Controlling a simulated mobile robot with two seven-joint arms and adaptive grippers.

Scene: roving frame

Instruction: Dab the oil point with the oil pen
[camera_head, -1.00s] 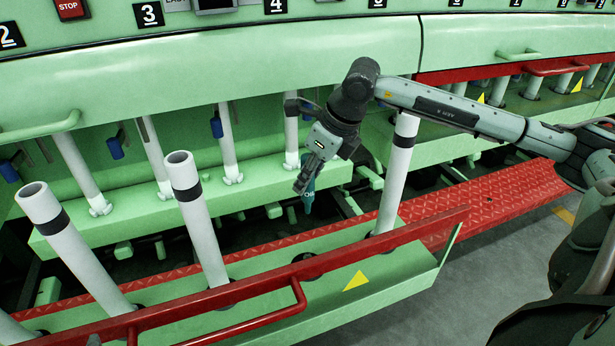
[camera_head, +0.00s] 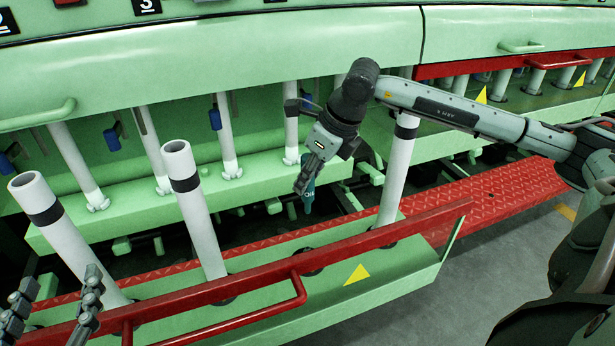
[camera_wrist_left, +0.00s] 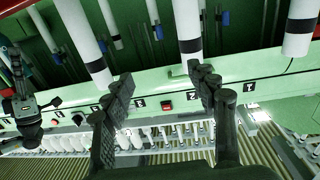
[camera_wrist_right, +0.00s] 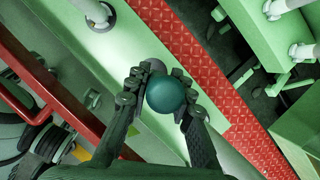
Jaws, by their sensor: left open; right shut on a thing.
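The oil pen is a small teal bottle (camera_head: 308,197) held tip-down and nearly upright in my right gripper (camera_head: 304,180). In the right wrist view its round teal end (camera_wrist_right: 166,94) sits between the fingers (camera_wrist_right: 160,92), which are shut on it. In the head view the pen is in front of the dark gap behind the red strip. A dark round hole (camera_head: 312,262) in the green rail lies below it; I cannot tell whether this is the oil point. My left gripper (camera_head: 57,290) is open and empty at the lower left; it also shows in the left wrist view (camera_wrist_left: 166,88).
White tubes with black bands (camera_head: 195,215) stand along the green rail (camera_head: 390,280). A red bar (camera_head: 240,280) with a handle runs along its front. A red patterned strip (camera_head: 500,208) lies behind. Open grey floor (camera_head: 485,270) is at the right.

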